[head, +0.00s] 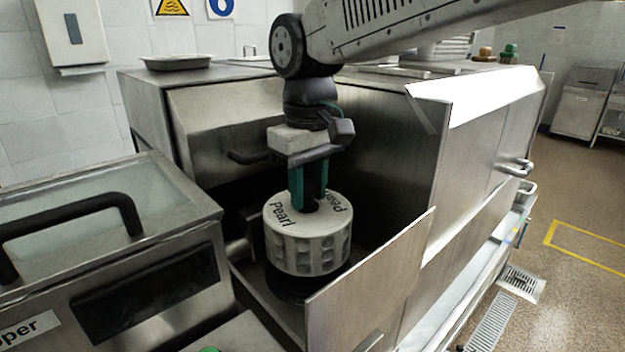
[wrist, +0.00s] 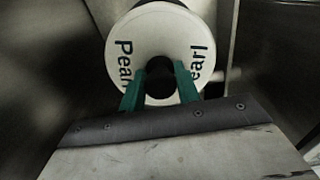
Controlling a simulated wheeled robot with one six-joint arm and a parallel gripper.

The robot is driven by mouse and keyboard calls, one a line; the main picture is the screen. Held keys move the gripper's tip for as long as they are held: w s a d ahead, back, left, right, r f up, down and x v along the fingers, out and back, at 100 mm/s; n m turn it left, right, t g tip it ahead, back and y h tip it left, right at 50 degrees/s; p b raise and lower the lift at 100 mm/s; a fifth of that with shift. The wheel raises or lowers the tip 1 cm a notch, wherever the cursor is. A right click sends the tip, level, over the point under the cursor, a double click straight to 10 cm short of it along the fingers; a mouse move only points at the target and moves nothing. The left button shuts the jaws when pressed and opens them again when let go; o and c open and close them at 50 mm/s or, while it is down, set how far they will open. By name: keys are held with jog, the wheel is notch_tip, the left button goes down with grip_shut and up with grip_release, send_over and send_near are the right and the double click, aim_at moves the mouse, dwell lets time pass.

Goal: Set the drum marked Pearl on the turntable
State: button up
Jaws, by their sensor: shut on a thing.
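The drum marked Pearl (head: 308,243) is a pale cylinder with dimpled sides and "Pearl" lettered on its top. It stands upright inside the open steel machine, over a dark round base (head: 300,283) that could be the turntable; the drum hides most of it. I cannot tell whether the drum touches this base. My gripper (head: 309,200) points down with green fingers shut at the centre of the drum's top. In the wrist view the fingers (wrist: 160,72) meet a dark part at the middle of the drum's top (wrist: 143,28).
Steel walls enclose the drum, with a slanted front panel (head: 372,285) at right. A lidded machine (head: 100,250) with a black handle stands at left. A tray (head: 175,62) lies on top at the back. Open floor (head: 585,205) shows at far right.

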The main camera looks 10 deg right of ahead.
aim_at(309, 203)
jog(key=shift+f, duration=1.65)
jog(key=o, duration=1.8)
jog(key=shift+c, duration=0.2)
jog(key=shift+r, duration=3.5)
